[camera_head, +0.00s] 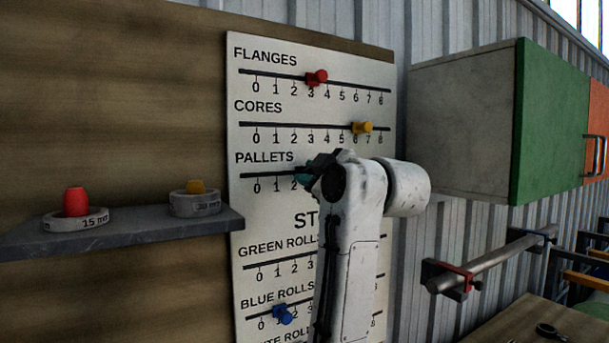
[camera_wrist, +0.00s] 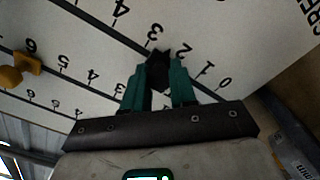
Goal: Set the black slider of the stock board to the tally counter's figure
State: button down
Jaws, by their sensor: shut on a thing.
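The stock board (camera_head: 380,75) hangs upright on the wall, with rows of numbered slots from 0 to 8. My gripper (camera_head: 303,178) is at the PALLETS row, left of the row's middle, and its wrist hides much of the row. In the wrist view the teal fingers of my gripper (camera_wrist: 159,88) are shut on the black slider (camera_wrist: 158,57). The slider sits in its slot around the 2 and 3 marks; its exact reading is not clear. I cannot make out the tally counter in either view.
A red slider (camera_head: 317,77) is above on FLANGES, a yellow slider (camera_head: 362,127) on CORES and a blue slider (camera_head: 283,314) on BLUE ROLLS. A grey shelf (camera_head: 120,240) juts out at left. A green-fronted cabinet (camera_head: 545,120) and a rail (camera_head: 490,262) are at right.

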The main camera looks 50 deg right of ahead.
jog(key=s+d, duration=0.4)
jog(key=d, duration=1)
jog(key=c, duration=0.9)
grip_release()
jog(key=b+v, duration=0.4)
jog(key=v, duration=0.7)
jog(key=shift+w, duration=0.1)
